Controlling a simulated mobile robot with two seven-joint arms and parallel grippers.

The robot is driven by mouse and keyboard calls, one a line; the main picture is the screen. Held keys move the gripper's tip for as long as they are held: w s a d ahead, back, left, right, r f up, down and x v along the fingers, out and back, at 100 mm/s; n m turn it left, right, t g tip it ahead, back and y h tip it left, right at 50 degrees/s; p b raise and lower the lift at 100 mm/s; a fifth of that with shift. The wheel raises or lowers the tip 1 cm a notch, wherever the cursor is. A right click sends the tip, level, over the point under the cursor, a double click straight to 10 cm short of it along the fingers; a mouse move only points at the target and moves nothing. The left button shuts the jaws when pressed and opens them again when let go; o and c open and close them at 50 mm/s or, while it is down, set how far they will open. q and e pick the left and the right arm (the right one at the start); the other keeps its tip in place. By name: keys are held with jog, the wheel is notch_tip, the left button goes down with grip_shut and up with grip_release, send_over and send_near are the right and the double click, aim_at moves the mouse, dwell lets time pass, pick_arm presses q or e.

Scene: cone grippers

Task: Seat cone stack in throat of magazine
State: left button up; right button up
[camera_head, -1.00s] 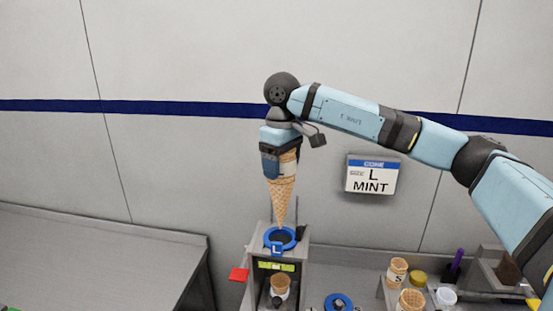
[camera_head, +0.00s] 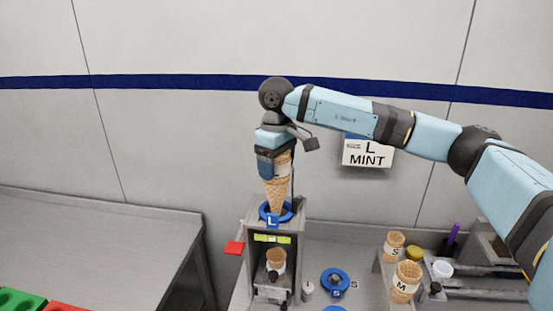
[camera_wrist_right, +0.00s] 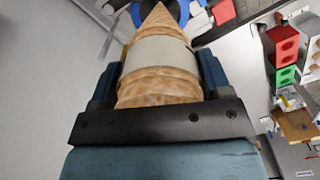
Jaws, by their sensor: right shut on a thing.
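My right gripper (camera_head: 274,165) is shut on the cone stack (camera_head: 277,193), a tan waffle cone stack with its point down. In the right wrist view the cone stack (camera_wrist_right: 160,72) shows a pale band and sits between both fingers (camera_wrist_right: 158,85). The magazine (camera_head: 256,238) is a grey upright housing with a blue ring marked L (camera_head: 272,221) at its top, the throat. The cone's tip is at or inside the blue ring; the ring's front hides how deep. A small cone (camera_head: 276,262) stands inside the magazine's open front. My left gripper is not in view.
A red tab (camera_head: 234,248) sticks out at the magazine's left. To its right are a blue ring marked S (camera_head: 335,280), cone stacks marked S (camera_head: 394,246) and M (camera_head: 405,283), and a white cup (camera_head: 442,269). The left table (camera_head: 110,245) is mostly bare.

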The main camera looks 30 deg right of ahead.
aim_at(276, 191)
jog(key=shift+f+b, duration=0.95)
jog(key=shift+f, duration=1.55)
jog(key=shift+f+b, duration=0.95)
jog(key=shift+f, duration=0.4)
jog(key=o, duration=0.8)
notch_tip(276, 191, up, 14)
jog(key=shift+f+b, duration=0.1)
jog(key=shift+b, duration=0.85)
